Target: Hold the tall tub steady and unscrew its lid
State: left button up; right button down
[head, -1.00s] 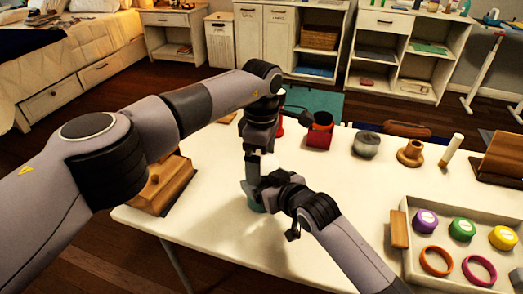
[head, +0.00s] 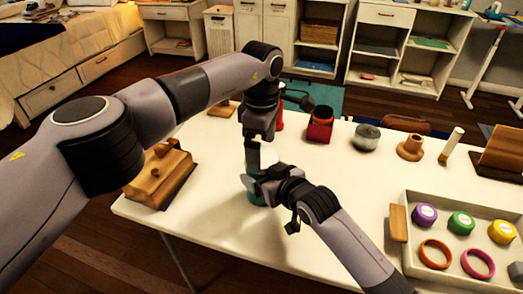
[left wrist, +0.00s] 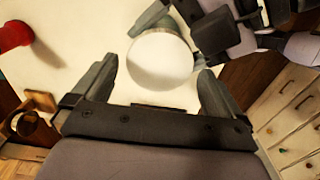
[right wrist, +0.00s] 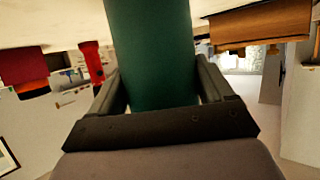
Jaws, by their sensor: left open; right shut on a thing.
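The tall tub has a dark green body (right wrist: 150,50) and a white round lid (left wrist: 160,60). It stands on the white table, and a little of its teal body (head: 257,196) shows in the head view. My right gripper (head: 264,184) is shut on the body from the side; its two fingers flank it in the right wrist view. My left gripper (head: 258,160) points down above the tub. It is open, with a finger on either side of the lid in the left wrist view. The arms hide much of the tub in the head view.
A tray (head: 398,262) with coloured lids and rings is at right. A red box (head: 319,131), grey jar (head: 366,138) and wooden pieces (head: 410,149) stand along the far side. A wooden box (head: 160,178) is at the left edge. The front middle table is clear.

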pick_arm(q)
notch_tip(320, 180, up, 3)
jog(key=shift+f, duration=0.15)
pick_arm(e)
grip_release()
